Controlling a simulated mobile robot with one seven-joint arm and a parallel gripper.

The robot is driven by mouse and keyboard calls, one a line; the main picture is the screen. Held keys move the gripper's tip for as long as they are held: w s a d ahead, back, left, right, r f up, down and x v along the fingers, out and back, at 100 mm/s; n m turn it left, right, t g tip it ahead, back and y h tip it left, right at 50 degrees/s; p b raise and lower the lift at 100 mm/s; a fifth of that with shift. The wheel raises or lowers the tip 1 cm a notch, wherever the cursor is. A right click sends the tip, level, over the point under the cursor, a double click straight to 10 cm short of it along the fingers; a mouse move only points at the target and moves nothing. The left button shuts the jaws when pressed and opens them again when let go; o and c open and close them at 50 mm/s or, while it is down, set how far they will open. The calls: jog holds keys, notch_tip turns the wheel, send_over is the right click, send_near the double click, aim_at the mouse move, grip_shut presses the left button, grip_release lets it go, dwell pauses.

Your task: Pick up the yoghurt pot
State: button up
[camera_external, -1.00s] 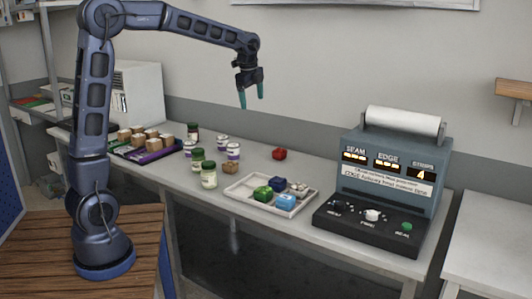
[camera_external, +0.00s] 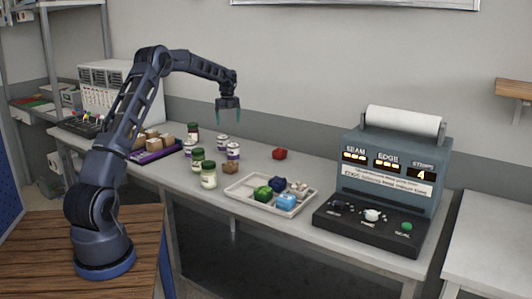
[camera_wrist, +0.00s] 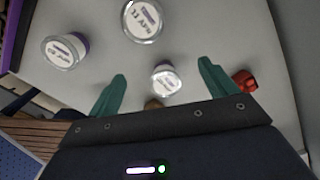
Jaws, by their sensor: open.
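Several white pots with purple bands stand on the bench. One yoghurt pot (camera_external: 233,151) is near the brown cube; its dated white lid (camera_wrist: 166,79) shows between the fingers in the wrist view. A second pot (camera_external: 221,143) is just behind it, also in the wrist view (camera_wrist: 142,20). A third pot (camera_external: 190,147) is further left, with its purple side showing in the wrist view (camera_wrist: 66,50). My gripper (camera_external: 230,117) is open and empty, pointing down above the pots, clear of them. Its green fingers (camera_wrist: 162,69) are spread apart.
A small brown cube (camera_external: 230,167) is close to the nearest pot. A red item (camera_external: 279,153) lies to the right. A tray (camera_external: 242,197) holds coloured items, beside a sealing machine (camera_external: 390,170). Brown boxes sit at left.

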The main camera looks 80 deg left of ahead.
aim_at(223, 137)
jog(key=shift+m, duration=0.3)
jog(key=s+a+f, duration=0.1)
jog(key=a, duration=0.1)
jog(key=s+a+f, duration=0.1)
jog(key=a+f, duration=0.1)
jog(key=shift+s, duration=0.35)
jog(key=shift+s+f, duration=0.1)
jog(key=shift+f, duration=0.15)
notch_tip(223, 137, down, 5)
jog(key=shift+a+f, duration=0.2)
jog(key=shift+f, duration=2.5)
jog(key=c, duration=1)
